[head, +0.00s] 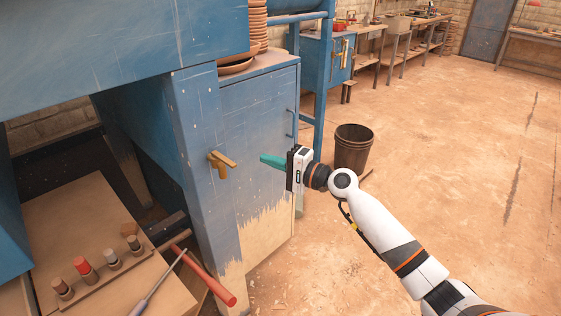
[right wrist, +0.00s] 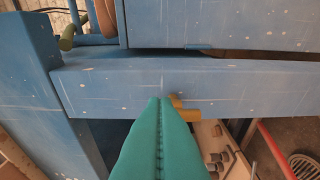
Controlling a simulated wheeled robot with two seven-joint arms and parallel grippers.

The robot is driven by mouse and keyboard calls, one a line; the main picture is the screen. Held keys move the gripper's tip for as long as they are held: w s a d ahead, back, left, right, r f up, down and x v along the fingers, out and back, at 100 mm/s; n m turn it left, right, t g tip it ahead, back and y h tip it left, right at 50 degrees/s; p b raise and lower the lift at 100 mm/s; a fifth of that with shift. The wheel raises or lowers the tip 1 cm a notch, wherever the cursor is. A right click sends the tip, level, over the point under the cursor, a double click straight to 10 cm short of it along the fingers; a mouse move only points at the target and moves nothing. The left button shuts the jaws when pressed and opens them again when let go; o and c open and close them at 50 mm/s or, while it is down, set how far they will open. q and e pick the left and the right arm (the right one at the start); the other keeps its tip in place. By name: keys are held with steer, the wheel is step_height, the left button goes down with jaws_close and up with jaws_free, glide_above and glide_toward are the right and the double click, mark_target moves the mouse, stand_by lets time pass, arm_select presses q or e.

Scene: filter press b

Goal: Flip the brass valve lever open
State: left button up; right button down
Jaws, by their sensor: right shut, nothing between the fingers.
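The brass valve lever (head: 223,162) sits on the front face of the blue press post, a little left of my right gripper (head: 264,160). In the head view its handle slants slightly down to the right, with a short brass stub below it. My right gripper's teal fingers are shut and empty, pointing left toward the lever with a visible gap. In the right wrist view the closed fingertips (right wrist: 160,101) point at the blue beam, and the brass lever (right wrist: 187,112) shows just right of them, partly hidden behind them. My left gripper is not in view.
A blue cabinet (head: 262,110) stands behind my gripper. A brown bucket (head: 353,148) is on the floor to the right. The floor at right is open.

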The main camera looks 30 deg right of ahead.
mark_target(224, 159)
steer(key=w+a+p, duration=0.2)
steer(key=a+p, duration=0.1)
steer(key=a, duration=0.3)
steer(key=shift+w+a, duration=0.15)
steer(key=shift+w, duration=0.05)
